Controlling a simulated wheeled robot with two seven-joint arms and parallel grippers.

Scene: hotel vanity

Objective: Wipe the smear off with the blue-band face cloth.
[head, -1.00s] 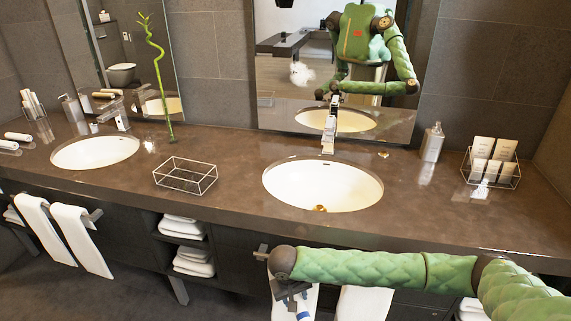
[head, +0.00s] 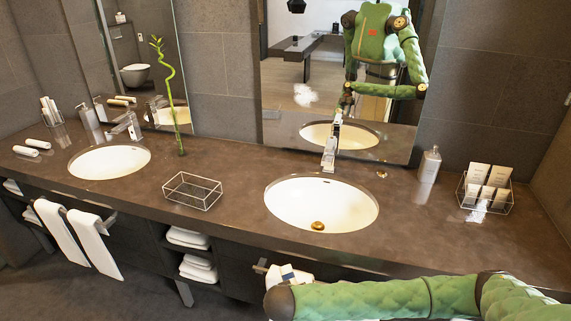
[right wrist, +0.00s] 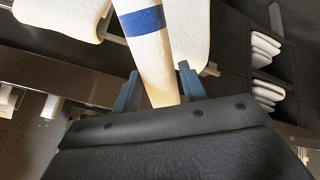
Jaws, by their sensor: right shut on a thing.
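The smear (head: 305,95) is a white cloudy patch on the large mirror, above and left of the right basin's faucet. The blue-band face cloth (right wrist: 155,60) is white with one blue stripe. It lies between the fingers of my right gripper (right wrist: 160,88), which is shut on it. In the head view the cloth's top (head: 291,272) shows at the counter's front edge, below the right basin. My forearm hides most of the gripper and the cloth's lower part there. My left gripper is not in view.
The right basin (head: 280,205) and its faucet (head: 330,150) lie between the cloth and the mirror. An empty wire basket (head: 192,190) stands left of the basin. A soap dispenser (head: 429,165) and a wire basket of packets (head: 487,190) stand right. More white towels (right wrist: 190,35) hang on a rail.

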